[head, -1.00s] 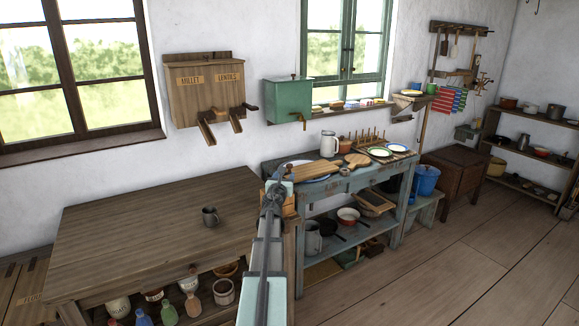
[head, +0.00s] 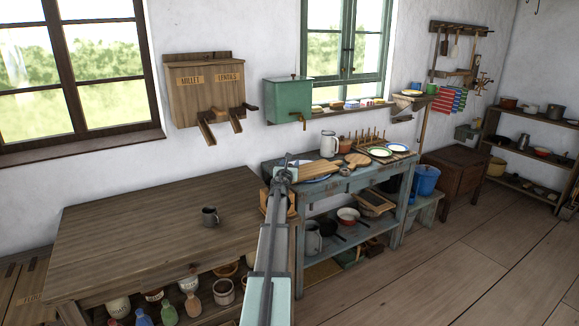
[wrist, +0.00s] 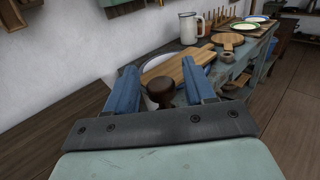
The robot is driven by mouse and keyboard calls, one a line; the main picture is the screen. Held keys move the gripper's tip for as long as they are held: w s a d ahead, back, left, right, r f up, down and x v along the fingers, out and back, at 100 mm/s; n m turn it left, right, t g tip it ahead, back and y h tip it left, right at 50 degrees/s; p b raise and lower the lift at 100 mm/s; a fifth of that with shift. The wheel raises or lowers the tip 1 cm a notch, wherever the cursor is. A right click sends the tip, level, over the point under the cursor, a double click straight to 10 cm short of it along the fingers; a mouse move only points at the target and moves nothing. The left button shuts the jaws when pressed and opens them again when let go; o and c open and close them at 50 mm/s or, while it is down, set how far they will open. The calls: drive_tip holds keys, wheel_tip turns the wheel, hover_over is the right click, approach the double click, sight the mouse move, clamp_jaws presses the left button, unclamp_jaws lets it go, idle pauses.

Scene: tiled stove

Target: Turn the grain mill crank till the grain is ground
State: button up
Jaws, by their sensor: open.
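My gripper (head: 284,170) is raised beside the blue worktable, in front of a small wooden box (head: 292,204) that looks like the grain mill. My arm hides most of that box. In the wrist view my gripper (wrist: 160,72) is open, with its two blue fingers apart. A dark brown rounded knob (wrist: 161,91), which looks like the crank's handle, shows between the fingers. I cannot tell whether either finger touches it. The crank arm and any grain are hidden.
The blue worktable (head: 341,184) holds a cutting board (head: 318,170), a white jug (head: 328,145) and plates. A millet and lentils dispenser (head: 205,92) and a green box (head: 288,100) hang on the wall.

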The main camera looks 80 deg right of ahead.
drive_tip(key=shift+c, duration=0.2)
clamp_jaws()
drive_tip(key=shift+a, duration=0.1)
idle(0.4)
drive_tip(key=a+m+g+y, duration=0.9)
drive_tip(key=m+g+y, duration=0.8)
drive_tip(key=m+g, duration=0.1)
drive_tip(key=shift+s+g, duration=0.3)
drive_tip(key=shift+g, duration=0.3)
drive_tip(key=shift+a, duration=0.1)
drive_tip(key=shift+o, duration=0.2)
unclamp_jaws()
